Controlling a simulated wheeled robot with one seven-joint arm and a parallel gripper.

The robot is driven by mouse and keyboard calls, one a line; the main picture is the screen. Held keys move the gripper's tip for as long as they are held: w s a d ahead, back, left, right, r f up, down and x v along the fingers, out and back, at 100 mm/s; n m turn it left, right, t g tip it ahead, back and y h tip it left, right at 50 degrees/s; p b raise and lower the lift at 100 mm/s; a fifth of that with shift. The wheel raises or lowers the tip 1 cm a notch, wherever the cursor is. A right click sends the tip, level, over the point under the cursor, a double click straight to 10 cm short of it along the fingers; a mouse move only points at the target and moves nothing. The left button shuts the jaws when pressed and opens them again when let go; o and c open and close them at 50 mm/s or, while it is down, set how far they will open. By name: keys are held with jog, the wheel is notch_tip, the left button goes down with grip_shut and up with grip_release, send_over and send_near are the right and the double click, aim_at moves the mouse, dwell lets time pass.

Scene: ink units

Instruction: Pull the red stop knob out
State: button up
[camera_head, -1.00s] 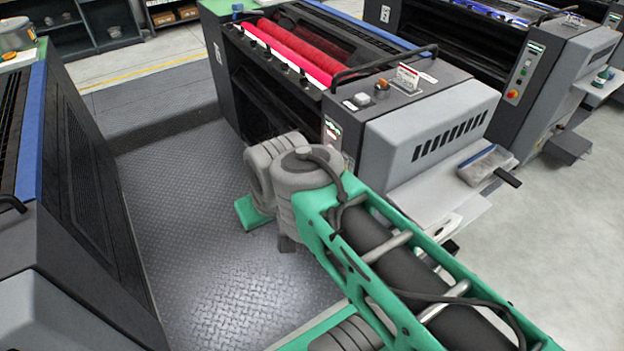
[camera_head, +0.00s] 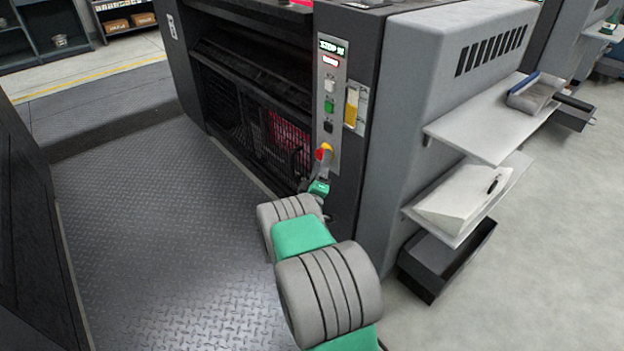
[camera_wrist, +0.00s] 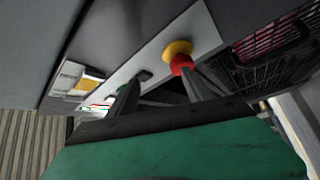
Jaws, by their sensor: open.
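The red stop knob (camera_head: 320,154) sits on a yellow base (camera_head: 326,147) at the lower end of the grey control panel (camera_head: 328,100) on the press. In the wrist view the red knob (camera_wrist: 181,65) stands out from its yellow base (camera_wrist: 177,48). My gripper (camera_wrist: 160,88) is open and empty, its two dark fingers pointing at the panel. The right finger's tip is close below the knob; the left finger's tip is off to the left near a dark button. I cannot tell whether a finger touches the knob. In the head view my wrist largely hides the gripper just below the knob.
Above the knob the panel carries several buttons and a small display (camera_head: 332,47). A yellow and white label (camera_head: 352,107) is beside it. Shelves (camera_head: 480,125) jut out on the right. The dark press opening (camera_head: 250,85) is left of the panel. Treadplate floor (camera_head: 150,230) lies clear on the left.

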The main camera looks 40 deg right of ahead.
aim_at(320, 157)
notch_tip(320, 157, down, 5)
jog(key=a+n+t+y, duration=0.1)
jog(key=n+t, duration=0.1)
jog(key=shift+n, duration=0.3)
jog(key=x, duration=0.8)
jog(key=shift+w+a+r, duration=0.15)
jog(key=shift+a+r, duration=0.1)
jog(key=shift+r, duration=0.05)
grip_shut()
